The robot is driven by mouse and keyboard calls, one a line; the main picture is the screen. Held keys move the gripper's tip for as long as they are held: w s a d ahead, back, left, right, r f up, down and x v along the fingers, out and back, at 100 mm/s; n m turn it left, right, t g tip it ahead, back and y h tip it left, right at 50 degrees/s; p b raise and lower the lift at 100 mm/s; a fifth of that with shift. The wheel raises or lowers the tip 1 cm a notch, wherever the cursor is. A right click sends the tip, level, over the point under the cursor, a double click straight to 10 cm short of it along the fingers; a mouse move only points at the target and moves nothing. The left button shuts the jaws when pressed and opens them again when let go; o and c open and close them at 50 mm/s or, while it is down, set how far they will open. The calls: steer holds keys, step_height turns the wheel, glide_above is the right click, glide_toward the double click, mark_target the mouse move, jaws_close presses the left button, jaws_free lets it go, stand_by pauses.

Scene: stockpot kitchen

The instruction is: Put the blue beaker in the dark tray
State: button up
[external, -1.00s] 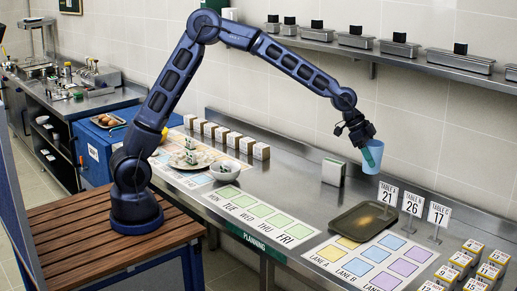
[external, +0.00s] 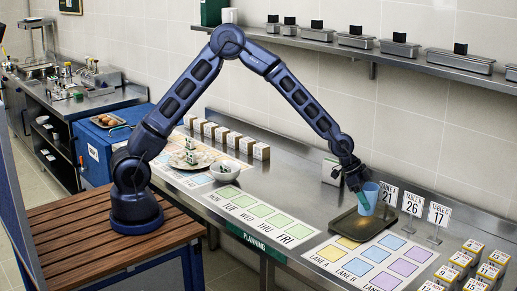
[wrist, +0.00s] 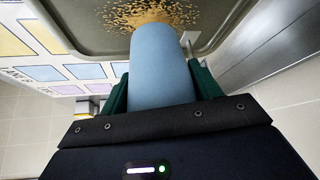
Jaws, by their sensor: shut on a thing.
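The blue beaker (external: 371,193) is upright over the dark tray (external: 345,229). In the external view its base appears at or just above the tray floor; I cannot tell whether it touches. My gripper (external: 361,201) is shut on the beaker from its left side. In the wrist view the beaker (wrist: 161,70) lies between the green fingers of my gripper (wrist: 160,92), and the tray (wrist: 85,30) with its worn gold patch shows beyond it.
Table signs (external: 412,204) stand close to the right of the tray. A white box (external: 332,172) stands behind it, near the wall. The lane mat (external: 370,262) lies in front. Several small boxes (external: 470,262) stand at the right. A shelf with metal pans (external: 398,46) runs above.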

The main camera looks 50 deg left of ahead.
steer(key=shift+f, duration=1.7)
steer(key=shift+f, duration=0.1)
steer(key=o, duration=1)
steer(key=v, duration=1.2)
steer(key=s+a+r+n+t+y, duration=0.1)
steer(key=s+a+r+n+y, duration=0.15)
steer(key=a+r, duration=0.6)
steer(key=s+a+r+n+y, duration=0.1)
steer(key=s+a+r+n, duration=0.2)
steer(key=a, duration=1)
steer(key=s+a+r+n+t+y, duration=0.15)
steer(key=s+a+r, duration=0.35)
steer(key=a, duration=0.6)
steer(key=s+a+r+n, duration=0.1)
steer(key=s+a+n, duration=0.1)
steer(key=s+a, duration=0.4)
steer(key=s+a+r+n, duration=0.1)
steer(key=s+a+n, duration=0.1)
steer(key=s+a, duration=0.4)
steer(key=s+a+r+n+y, duration=0.1)
steer(key=s+a+n, duration=0.1)
steer(key=s+a, duration=0.4)
steer(key=shift+s+a+r+n, duration=0.1)
steer(key=shift+s+n, duration=0.1)
steer(key=shift+s, duration=0.6)
steer(key=shift+s+a+r+n, duration=0.1)
steer(key=shift+s+a+n, duration=0.1)
steer(key=shift+s, duration=0.55)
